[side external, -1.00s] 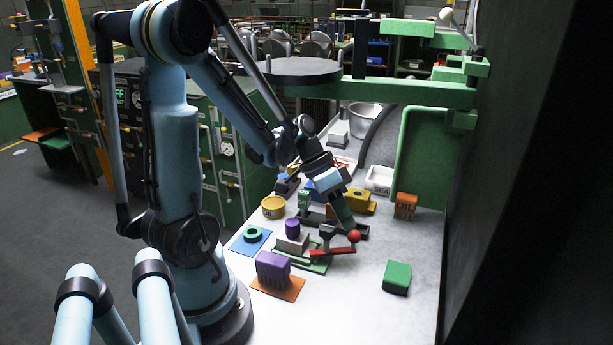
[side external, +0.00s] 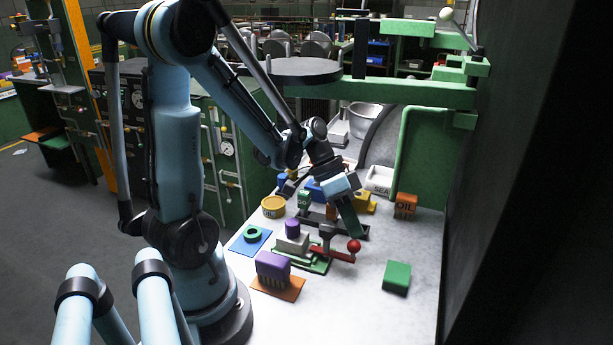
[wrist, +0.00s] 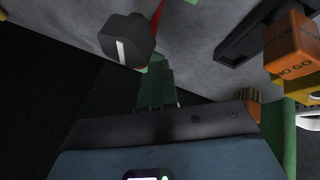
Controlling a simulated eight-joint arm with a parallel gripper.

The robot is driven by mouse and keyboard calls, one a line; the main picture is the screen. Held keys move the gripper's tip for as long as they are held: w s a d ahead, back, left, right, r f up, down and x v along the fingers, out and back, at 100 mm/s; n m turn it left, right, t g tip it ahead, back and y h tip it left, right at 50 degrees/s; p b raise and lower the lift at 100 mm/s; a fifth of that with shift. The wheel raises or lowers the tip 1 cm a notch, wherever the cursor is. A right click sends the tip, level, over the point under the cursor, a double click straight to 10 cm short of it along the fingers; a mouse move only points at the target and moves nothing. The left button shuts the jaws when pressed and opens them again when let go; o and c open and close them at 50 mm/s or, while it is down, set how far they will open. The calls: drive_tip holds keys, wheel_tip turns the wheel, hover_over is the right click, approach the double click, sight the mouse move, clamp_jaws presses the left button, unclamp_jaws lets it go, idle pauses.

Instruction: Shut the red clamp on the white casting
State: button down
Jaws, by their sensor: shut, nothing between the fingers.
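The red clamp (side external: 336,254) has a red bar and a red ball knob (side external: 354,246) at its right end. It stands on a green base beside the white casting (side external: 293,244), which has a purple cylinder (side external: 292,226) on top. My gripper (side external: 359,235) is shut and empty, its green fingertips just above the red knob; I cannot tell whether they touch. In the wrist view the green fingers (wrist: 155,88) show close together. A red strip (wrist: 157,14) and a dark block with a white stripe (wrist: 126,39) lie beyond them. The casting is not seen there.
A purple block (side external: 272,268) on an orange mat stands at the front left. A green block (side external: 397,277) lies to the right. An orange block (side external: 405,206) and a white bin (side external: 379,180) stand behind.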

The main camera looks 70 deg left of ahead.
idle(0.4)
drive_tip(key=shift+s+a+r, duration=0.1)
drive_tip(key=shift+a+r, duration=0.15)
drive_tip(key=shift+r, duration=0.15)
wheel_tip(320, 180, up, 9)
drive_tip(key=a, duration=0.1)
drive_tip(key=shift+s+f, duration=0.15)
drive_tip(key=shift+s, duration=0.1)
drive_tip(key=d+n+y, duration=0.1)
drive_tip(key=d+f+y, duration=0.1)
drive_tip(key=y, duration=0.1)
drive_tip(key=s+d+f+n+t+y, duration=0.1)
drive_tip(key=d, duration=0.1)
drive_tip(key=shift+d+n, duration=0.1)
drive_tip(key=shift+n, duration=0.2)
drive_tip(key=shift+w+d+n+t+y, duration=0.1)
drive_tip(key=shift+d+n+t+y, duration=0.3)
drive_tip(key=shift+d+t+y, duration=0.35)
drive_tip(key=shift+w+d+r+t+y, duration=0.15)
drive_tip(key=shift+d+r+t+y, duration=0.15)
drive_tip(key=shift+t, duration=0.55)
